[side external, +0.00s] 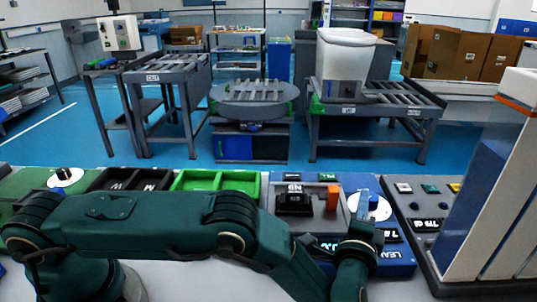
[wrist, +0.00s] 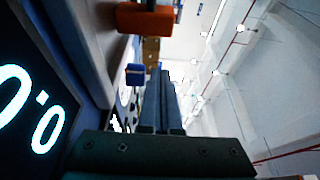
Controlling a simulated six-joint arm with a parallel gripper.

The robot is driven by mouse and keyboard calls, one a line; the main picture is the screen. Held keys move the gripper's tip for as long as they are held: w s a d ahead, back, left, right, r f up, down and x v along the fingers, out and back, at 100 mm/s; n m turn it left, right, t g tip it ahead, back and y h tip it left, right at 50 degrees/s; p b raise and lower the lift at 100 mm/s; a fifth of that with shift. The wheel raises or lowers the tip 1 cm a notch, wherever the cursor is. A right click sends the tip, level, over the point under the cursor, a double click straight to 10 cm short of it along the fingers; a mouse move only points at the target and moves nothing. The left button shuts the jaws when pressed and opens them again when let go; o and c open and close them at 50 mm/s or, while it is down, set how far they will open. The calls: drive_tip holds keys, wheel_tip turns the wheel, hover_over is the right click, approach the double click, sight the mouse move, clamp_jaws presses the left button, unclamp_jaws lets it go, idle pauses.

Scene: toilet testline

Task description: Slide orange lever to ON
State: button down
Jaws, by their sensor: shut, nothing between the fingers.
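The orange lever (side external: 333,197) stands up from a grey-framed unit on the blue panel in the side external view. It also shows at the top of the wrist view as an orange block (wrist: 146,18) on a dark stem. My gripper (side external: 365,192) is upright just right of the lever, apart from it, in front of a white round dial (side external: 378,207). In the wrist view my gripper's fingers (wrist: 160,78) are together and empty, and the lever is beyond them. I cannot read an ON mark by the lever.
A blue knob (wrist: 135,74) sits near the fingers in the wrist view. A black labelled block (side external: 293,203) is left of the lever. A tall white-and-blue panel (side external: 490,190) stands at far right.

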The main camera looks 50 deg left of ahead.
sight(329, 194)
drive_tip(key=shift+w+a, duration=0.35)
drive_tip(key=shift+w, duration=0.2)
drive_tip(key=shift+s+a, duration=0.5)
drive_tip(key=shift+s, duration=0.2)
drive_tip(key=shift+s+a, duration=0.8)
drive_tip(key=shift+s+a, duration=1.2)
drive_tip(key=shift+a, duration=0.05)
